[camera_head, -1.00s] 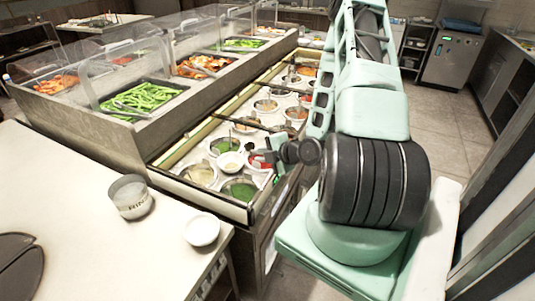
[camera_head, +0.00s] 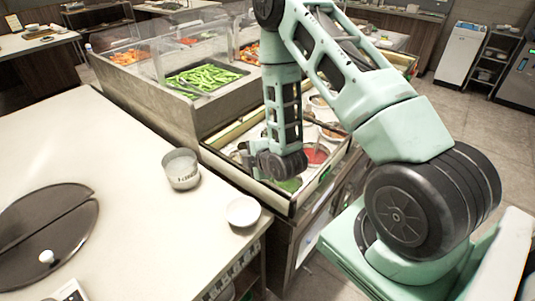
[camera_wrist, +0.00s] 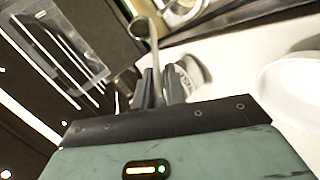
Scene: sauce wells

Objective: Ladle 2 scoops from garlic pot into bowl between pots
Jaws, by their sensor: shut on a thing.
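My gripper (camera_wrist: 161,75) is shut on the thin grey handle of a ladle (camera_wrist: 153,52), whose round end points up and away in the wrist view. In the head view my arm's end hangs over the near end of the sauce well, and the ladle cannot be made out there. A pot of red sauce (camera_head: 316,155) and a pot of green sauce (camera_head: 290,185) show beside it. My arm hides most of the other near pots, including where a pale pot and a small white bowl stood earlier. I cannot tell which pot holds garlic.
A lettered metal cup (camera_head: 182,170) and a white bowl (camera_head: 242,211) stand on the pale counter (camera_head: 130,130) at left. A dark round lid (camera_head: 45,225) lies there too. Clear guards and a tray of green beans (camera_head: 205,77) stand behind the well.

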